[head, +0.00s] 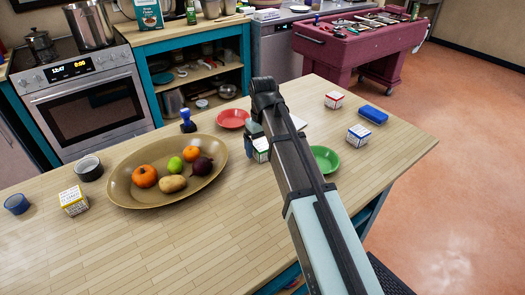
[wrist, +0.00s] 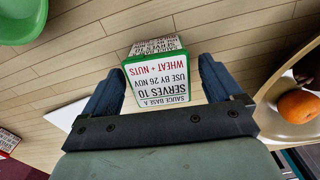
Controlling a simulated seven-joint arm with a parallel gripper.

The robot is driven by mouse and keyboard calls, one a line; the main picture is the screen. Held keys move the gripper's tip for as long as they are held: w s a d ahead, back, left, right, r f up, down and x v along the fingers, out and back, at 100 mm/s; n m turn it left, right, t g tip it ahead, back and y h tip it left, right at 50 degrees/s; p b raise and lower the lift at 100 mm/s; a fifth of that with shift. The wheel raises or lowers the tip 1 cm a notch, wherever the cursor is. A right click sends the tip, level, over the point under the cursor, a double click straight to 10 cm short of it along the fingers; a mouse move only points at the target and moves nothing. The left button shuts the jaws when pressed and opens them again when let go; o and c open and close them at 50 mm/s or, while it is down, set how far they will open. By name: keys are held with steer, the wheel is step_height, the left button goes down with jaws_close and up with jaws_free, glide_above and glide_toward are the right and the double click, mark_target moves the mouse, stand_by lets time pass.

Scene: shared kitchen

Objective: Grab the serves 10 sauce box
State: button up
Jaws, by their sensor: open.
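The sauce box (wrist: 165,82) is a small white carton with green edges. Its label reads "SAUCE BASE A", "SERVES 10", "USE BY 26 NOV" and "WHEAT + NUTS", upside down in the wrist view. In the head view the box (head: 261,150) stands on the wooden counter, partly hidden by my arm. My gripper (wrist: 163,72) is open, with one dark blue finger on either side of the box in the wrist view. I see gaps between the fingers and the box. My gripper (head: 256,132) is mostly hidden behind my arm in the head view.
An oval bowl (head: 122,191) of produce lies left of the box. A green plate (head: 325,159) and a red plate (head: 232,118) are nearby. Similar cartons have yellow (head: 73,200), red (head: 334,99) and blue (head: 358,135) edges.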

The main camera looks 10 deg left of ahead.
steer(key=shift+f, duration=0.2)
steer(key=c, duration=1.2)
steer(key=shift+o, duration=0.2)
steer(key=shift+r, duration=0.1)
